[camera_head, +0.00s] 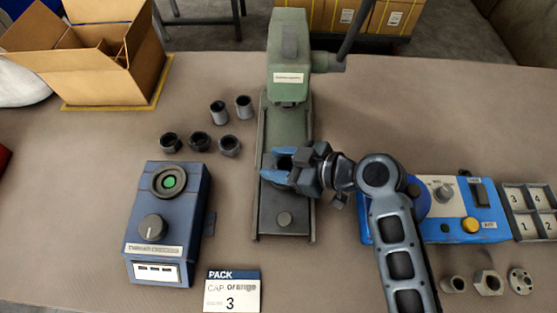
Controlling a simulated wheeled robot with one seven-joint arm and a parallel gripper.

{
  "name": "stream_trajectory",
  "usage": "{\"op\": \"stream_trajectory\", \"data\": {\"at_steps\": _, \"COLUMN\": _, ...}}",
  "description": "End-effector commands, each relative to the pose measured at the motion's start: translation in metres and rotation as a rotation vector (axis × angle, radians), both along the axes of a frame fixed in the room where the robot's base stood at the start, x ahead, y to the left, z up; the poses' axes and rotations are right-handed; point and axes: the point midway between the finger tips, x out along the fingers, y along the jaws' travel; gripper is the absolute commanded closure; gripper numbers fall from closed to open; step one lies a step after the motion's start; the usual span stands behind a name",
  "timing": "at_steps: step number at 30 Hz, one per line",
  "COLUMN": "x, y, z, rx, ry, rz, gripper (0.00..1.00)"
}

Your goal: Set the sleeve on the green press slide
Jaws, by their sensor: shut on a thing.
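My gripper (284,165) reaches in from the right over the middle of the slide. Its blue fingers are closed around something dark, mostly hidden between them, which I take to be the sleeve. I cannot tell whether it touches the slide. Several loose dark sleeve-like rings and cylinders (200,141) stand on the table left of the press.
A blue box with a green-lit round port (168,181) and a pack card (232,292) are at front left. A blue control unit (470,225), a numbered tray (530,238) and metal parts (487,283) are at right. An open carton (90,50) stands back left.

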Motion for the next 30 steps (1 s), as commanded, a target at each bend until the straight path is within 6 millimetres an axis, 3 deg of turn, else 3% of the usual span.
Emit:
{"op": "stream_trajectory", "data": {"at_steps": 2, "x": 0.000, "y": 0.000, "z": -0.002, "rx": 0.001, "ry": 0.000, "rz": 0.000, "gripper": 1.00}}
{"op": "stream_trajectory", "data": {"at_steps": 3, "x": 0.000, "y": 0.000, "z": -0.001, "rx": 0.001, "ry": 0.000, "rz": 0.000, "gripper": 0.51}}
{"op": "stream_trajectory", "data": {"at_steps": 5, "x": 0.000, "y": 0.000, "z": -0.001, "rx": 0.001, "ry": 0.000, "rz": 0.000, "gripper": 0.45}}
{"op": "stream_trajectory", "data": {"at_steps": 14, "x": -0.001, "y": -0.002, "z": 0.000, "rx": -0.001, "ry": 0.001, "rz": 0.000, "gripper": 0.44}}
{"op": "stream_trajectory", "data": {"at_steps": 30, "x": -0.015, "y": -0.032, "z": 0.019, "rx": 0.001, "ry": 0.001, "rz": -0.002, "gripper": 0.44}}
